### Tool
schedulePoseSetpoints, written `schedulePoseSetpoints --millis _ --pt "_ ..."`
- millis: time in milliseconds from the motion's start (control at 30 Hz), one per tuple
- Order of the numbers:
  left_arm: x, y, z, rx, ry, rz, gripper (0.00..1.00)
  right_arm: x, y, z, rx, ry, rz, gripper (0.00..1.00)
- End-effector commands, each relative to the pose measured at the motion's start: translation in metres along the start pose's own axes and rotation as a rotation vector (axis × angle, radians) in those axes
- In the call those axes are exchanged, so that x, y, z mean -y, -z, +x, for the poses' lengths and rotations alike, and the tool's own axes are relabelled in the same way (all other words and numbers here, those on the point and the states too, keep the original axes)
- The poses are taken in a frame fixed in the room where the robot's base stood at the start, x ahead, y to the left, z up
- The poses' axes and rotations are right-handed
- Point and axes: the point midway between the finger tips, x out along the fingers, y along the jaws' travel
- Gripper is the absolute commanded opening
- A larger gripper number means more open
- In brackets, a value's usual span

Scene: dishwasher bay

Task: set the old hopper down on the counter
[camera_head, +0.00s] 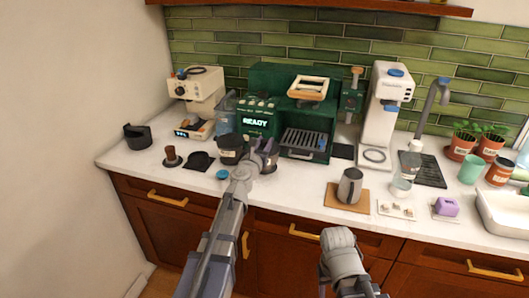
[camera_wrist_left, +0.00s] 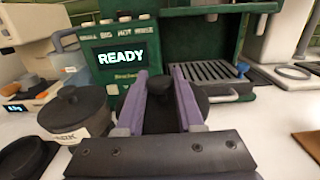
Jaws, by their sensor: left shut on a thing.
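My left gripper (camera_head: 256,158) reaches over the counter from below, in front of the green coffee machine. It is shut on a dark lidded thing with a round knob, which I take to be the old hopper (camera_wrist_left: 160,86). The two purple-grey fingers grip it from either side in the left wrist view, where the gripper body hides its lower part. In the head view the hopper (camera_head: 270,147) is partly hidden behind the gripper. I cannot tell whether its base touches the white counter (camera_head: 290,190). My right arm shows at the bottom; its fingertips cannot be made out.
A black-lidded jar (camera_head: 230,148) stands close left of the held hopper. A blue disc (camera_head: 222,174), dark mat (camera_head: 200,161) and tamper (camera_head: 172,157) lie further left. The green machine (camera_head: 262,118) stands behind. Counter is clear in front, left of the metal pitcher (camera_head: 350,185).

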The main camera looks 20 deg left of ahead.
Motion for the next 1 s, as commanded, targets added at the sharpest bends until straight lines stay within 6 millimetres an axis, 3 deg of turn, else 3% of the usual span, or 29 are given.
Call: schedulePoseSetpoints --millis 33,133,567,600,833,1000 --pt "0.000 0.013 0.000 0.000 0.000 0.000 0.00 0.001 0.001 0.013 0.000 0.000 0.000 0.50" --pt "0.000 0.022 0.000 0.000 0.000 0.000 0.00 0.002 0.001 0.022 0.000 0.000 0.000 0.50" --pt "0.000 0.025 0.000 0.000 0.000 0.000 0.00 0.002 0.001 0.025 0.000 0.000 0.000 0.50" --pt "0.000 0.024 0.000 0.000 0.000 0.000 0.39 0.002 0.001 0.024 0.000 0.000 0.000 0.50" --pt "0.000 0.024 0.000 0.000 0.000 0.000 0.65 0.002 0.001 0.023 0.000 0.000 0.000 0.50" --pt "0.000 0.024 0.000 0.000 0.000 0.000 0.66 0.002 0.001 0.023 0.000 0.000 0.000 0.50"
